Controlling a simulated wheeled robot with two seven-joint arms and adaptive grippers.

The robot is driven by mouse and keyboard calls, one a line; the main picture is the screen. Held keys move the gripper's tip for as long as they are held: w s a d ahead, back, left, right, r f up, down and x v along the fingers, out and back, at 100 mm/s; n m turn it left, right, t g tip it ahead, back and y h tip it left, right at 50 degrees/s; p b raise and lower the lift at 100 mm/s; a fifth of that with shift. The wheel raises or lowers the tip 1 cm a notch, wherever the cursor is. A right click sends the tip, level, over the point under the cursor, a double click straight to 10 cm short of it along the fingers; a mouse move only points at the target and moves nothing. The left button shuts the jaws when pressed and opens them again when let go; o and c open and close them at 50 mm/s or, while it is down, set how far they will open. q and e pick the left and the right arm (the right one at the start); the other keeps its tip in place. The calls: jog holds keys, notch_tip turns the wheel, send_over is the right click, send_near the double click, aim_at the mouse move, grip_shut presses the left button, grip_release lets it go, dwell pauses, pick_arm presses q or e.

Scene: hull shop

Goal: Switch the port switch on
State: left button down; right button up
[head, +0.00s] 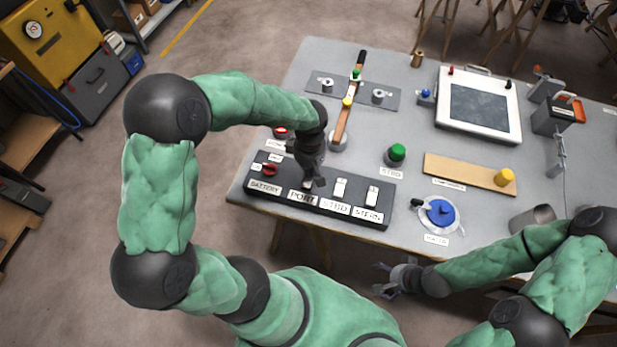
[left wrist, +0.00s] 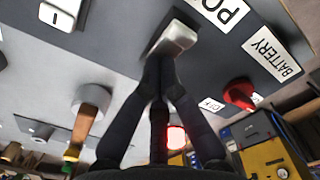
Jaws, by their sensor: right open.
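The black switch panel (head: 385,217) lies at the near left of the grey table, with labels BATTERY, PORT, STBD and STERN. The port switch (head: 307,184) is mostly hidden behind my left gripper (head: 316,181) in the head view. In the left wrist view the pale port switch (left wrist: 176,37) stands beside the PORT label. The fingers of my left gripper (left wrist: 160,62) come together right at it, apparently touching, and nothing shows held between them. My right gripper (head: 384,280) is open and empty, off the table's front edge.
The white stbd switch (head: 340,188) and stern switch (head: 372,195) are close to the right of the port switch. The red battery knob (head: 269,170) is to its left. A wooden-handled lever (head: 342,120) stands behind. A blue knob (head: 440,212) is further right.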

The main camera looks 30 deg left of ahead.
pick_arm(q)
jog(key=shift+r+p, duration=2.15)
jog(key=shift+r, duration=1.4)
pick_arm(e)
notch_tip(320, 180, up, 4)
jog(key=shift+r, duration=0.25)
pick_arm(q)
jog(key=shift+f, duration=0.1)
